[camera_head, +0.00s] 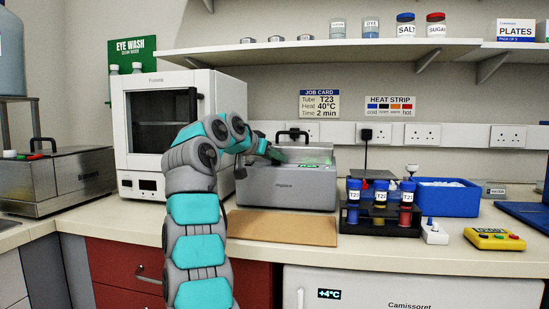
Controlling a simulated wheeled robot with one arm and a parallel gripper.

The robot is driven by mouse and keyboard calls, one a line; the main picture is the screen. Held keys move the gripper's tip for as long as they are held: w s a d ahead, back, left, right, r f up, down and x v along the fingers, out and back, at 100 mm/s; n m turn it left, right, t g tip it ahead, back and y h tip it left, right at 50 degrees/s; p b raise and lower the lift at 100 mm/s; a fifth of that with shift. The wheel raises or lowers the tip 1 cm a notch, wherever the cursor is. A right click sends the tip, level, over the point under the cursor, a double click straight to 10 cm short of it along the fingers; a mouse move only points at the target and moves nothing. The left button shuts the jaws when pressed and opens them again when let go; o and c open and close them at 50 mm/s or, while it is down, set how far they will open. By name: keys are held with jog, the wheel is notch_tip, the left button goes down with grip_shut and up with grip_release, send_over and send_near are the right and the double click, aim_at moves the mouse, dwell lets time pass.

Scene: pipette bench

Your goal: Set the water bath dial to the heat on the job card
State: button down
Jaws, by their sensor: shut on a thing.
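The job card (319,103) on the back wall reads Tube T23, Heat 40°C, Time 2 min. The water bath (290,190) is a grey box with a dark handle on its lid. A small green display (308,166) shows on its upper front, too small to read. My gripper (277,156) is at the upper left of the bath, left of the display, and is shut on what appears to be the dial. The dial itself is hidden by my gripper, so its setting cannot be seen.
A brown board (282,228) lies in front of the bath. A black rack (380,222) with several capped tubes stands right of it, near a blue tray (447,198) and yellow timer (494,238). A white oven (165,125) is left; a shelf (330,49) is above.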

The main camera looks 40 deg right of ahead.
dwell(0.3)
jog(key=c, duration=0.6)
grip_release()
jog(key=shift+a, duration=0.1)
jog(key=shift+b+v, duration=0.45)
jog(key=shift+v, duration=3.4)
